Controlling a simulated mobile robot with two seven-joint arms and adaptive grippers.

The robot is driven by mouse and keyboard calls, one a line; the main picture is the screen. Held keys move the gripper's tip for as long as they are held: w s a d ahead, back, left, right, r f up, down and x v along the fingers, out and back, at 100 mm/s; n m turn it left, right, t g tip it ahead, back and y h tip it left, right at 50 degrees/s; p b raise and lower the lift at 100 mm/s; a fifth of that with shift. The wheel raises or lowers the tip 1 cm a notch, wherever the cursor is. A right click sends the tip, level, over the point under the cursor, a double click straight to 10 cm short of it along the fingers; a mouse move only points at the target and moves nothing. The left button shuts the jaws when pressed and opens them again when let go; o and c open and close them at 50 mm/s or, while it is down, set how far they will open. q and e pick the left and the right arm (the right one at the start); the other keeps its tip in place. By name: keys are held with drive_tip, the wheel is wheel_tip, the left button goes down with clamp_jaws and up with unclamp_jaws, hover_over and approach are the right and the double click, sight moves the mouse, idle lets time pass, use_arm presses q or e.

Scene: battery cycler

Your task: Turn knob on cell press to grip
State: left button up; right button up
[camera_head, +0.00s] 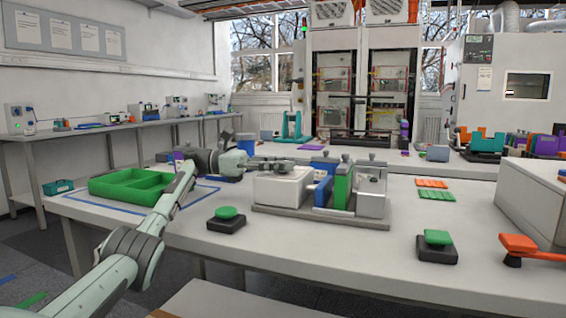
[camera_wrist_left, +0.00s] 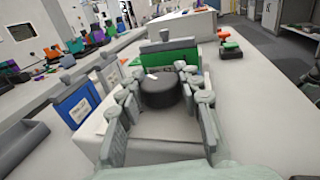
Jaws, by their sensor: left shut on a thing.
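The cell press shows in the head view as a row of white, blue, green and grey blocks on a grey base plate (camera_head: 322,217) at the middle of the bench. My left gripper (camera_head: 284,164) reaches in from the left, low over the white block (camera_head: 282,188). In the left wrist view, a dark round knob (camera_wrist_left: 160,92) sits between the fingers of my left gripper (camera_wrist_left: 164,84), which are shut on its sides. The knob is hidden behind the gripper in the head view. A green block (camera_wrist_left: 170,50) stands just beyond it. My right gripper is not in view.
A green tray (camera_head: 97,184) lies left of my left arm. A green button on a black base (camera_head: 226,222) stands in front of the press; another (camera_head: 437,248) is at right. An orange-handled item (camera_head: 517,243) sits near the right edge. Bare bench lies between them.

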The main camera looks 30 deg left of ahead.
use_arm(q)
drive_tip(key=shift+g, duration=0.3)
idle(0.4)
drive_tip(key=o, duration=1.2)
wheel_tip(320, 180, up, 10)
drive_tip(key=shift+f, duration=0.1)
